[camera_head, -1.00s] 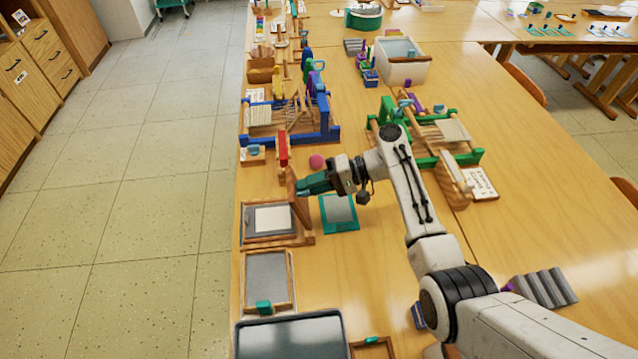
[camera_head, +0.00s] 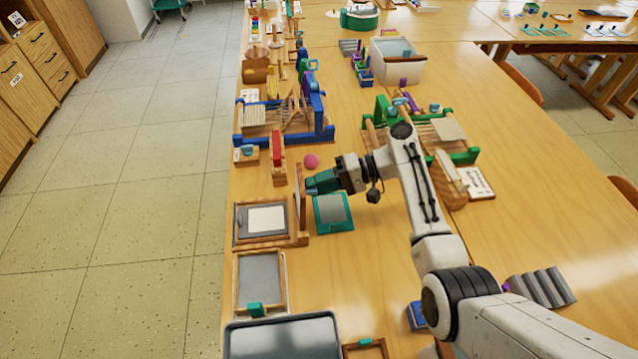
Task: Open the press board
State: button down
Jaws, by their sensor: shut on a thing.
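The press board (camera_head: 299,192) is a wooden panel standing about upright at the right side of a wooden press base (camera_head: 241,243). A grey bed with a white sheet (camera_head: 266,220) lies open to view in the base. My gripper (camera_head: 311,184), with teal fingers, reaches in from the right and is shut on the board's upper part. The fingertips are partly hidden by the board's edge.
A teal frame (camera_head: 333,212) lies close under my gripper. A pink ball (camera_head: 311,161) and a red-topped wooden block (camera_head: 277,155) are just beyond. Blue (camera_head: 322,118) and green (camera_head: 464,157) looms stand farther back.

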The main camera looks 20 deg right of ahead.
jog(key=shift+s+f, duration=0.2)
jog(key=shift+f, duration=0.55)
jog(key=c, duration=1.2)
grip_release()
jog(key=shift+w+f, duration=0.1)
jog(key=shift+o, duration=0.6)
jog(key=shift+r, duration=0.2)
jog(key=b+v, duration=0.1)
jog(key=v, duration=0.9)
jog(key=shift+d+r, duration=0.3)
jog(key=shift+d, duration=0.05)
